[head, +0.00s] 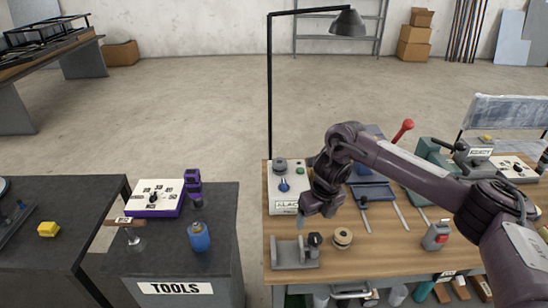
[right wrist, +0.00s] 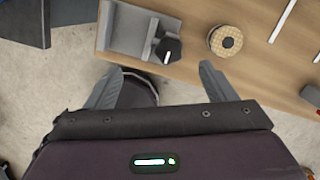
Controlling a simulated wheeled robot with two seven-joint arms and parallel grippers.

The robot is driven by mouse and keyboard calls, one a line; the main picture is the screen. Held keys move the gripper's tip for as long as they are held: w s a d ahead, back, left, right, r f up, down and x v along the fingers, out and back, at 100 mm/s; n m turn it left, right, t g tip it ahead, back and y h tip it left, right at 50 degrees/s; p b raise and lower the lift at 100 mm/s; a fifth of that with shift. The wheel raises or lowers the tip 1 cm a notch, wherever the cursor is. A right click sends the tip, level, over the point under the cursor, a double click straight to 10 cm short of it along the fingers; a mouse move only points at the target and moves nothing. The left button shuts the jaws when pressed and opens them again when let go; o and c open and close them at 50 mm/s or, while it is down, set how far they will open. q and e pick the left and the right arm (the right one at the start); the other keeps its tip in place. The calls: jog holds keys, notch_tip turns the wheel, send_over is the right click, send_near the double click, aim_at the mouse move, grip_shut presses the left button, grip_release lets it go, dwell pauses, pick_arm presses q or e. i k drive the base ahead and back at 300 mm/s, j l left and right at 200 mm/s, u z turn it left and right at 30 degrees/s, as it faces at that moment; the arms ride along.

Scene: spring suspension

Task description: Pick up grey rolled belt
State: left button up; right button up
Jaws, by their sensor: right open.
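My right gripper (head: 318,212) is open and empty above the bench's left part. In the right wrist view its fingers (right wrist: 160,82) are spread apart below the roll-like piece. My left gripper is not in view.
A grey metal bracket (head: 290,254) with a dark knob stands left of the roll-like piece. A red-and-grey device (head: 436,236) lies to the right. A lamp post (head: 269,90) rises at the bench's back left. A tools cabinet (head: 220,255) stands left, across a gap.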

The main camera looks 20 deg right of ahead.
aim_at(279, 166)
jog(key=i, duration=1.1)
